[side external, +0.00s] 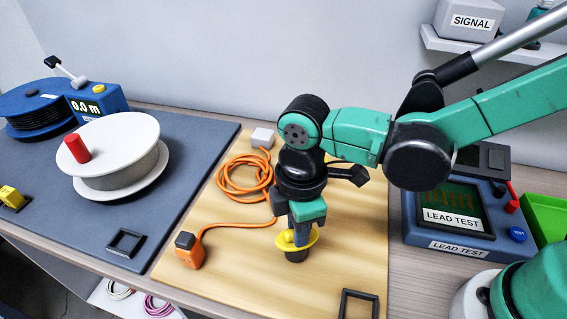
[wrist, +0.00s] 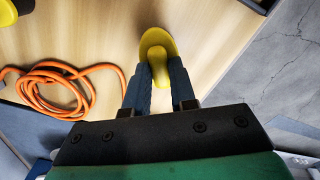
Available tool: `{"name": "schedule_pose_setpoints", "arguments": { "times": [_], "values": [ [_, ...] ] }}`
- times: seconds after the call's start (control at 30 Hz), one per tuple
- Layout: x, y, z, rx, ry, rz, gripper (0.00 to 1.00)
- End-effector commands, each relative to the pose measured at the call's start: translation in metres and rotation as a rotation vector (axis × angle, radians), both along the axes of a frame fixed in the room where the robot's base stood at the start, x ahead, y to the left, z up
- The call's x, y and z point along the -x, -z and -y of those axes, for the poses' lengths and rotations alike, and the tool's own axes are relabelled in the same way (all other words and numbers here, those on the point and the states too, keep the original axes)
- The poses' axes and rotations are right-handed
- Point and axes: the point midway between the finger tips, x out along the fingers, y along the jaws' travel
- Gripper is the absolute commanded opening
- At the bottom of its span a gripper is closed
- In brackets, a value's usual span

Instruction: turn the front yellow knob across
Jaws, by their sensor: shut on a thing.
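The yellow knob (side external: 311,240) is a round yellow disc with a raised grip, on a short dark post at the front of the wooden board. My gripper (side external: 291,231) points down over it, its fingers shut on the raised grip. In the wrist view the knob (wrist: 156,42) is at the top middle, with one finger of my gripper (wrist: 159,78) on either side of the grip. There the grip runs roughly up and down the picture, slightly tilted. The fingers hide part of the knob in the side view.
An orange cable (side external: 233,187) lies coiled left of the knob, ending at an orange box (side external: 189,254). A black square frame (side external: 375,293) lies at front right. A white reel (side external: 113,138) stands on the blue mat (side external: 187,195). A lead tester (side external: 450,247) is at right.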

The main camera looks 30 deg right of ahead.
Motion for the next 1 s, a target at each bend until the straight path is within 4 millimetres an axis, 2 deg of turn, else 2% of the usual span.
{"name": "schedule_pose_setpoints", "arguments": {
  "times": [0.5, 1.0],
  "values": [
    [0.0000, -0.0004, 0.0000, 0.001, 0.425, 0.000, 0.00],
    [0.0000, -0.0004, 0.0000, 0.001, 0.578, 0.000, 0.00]
  ]
}}
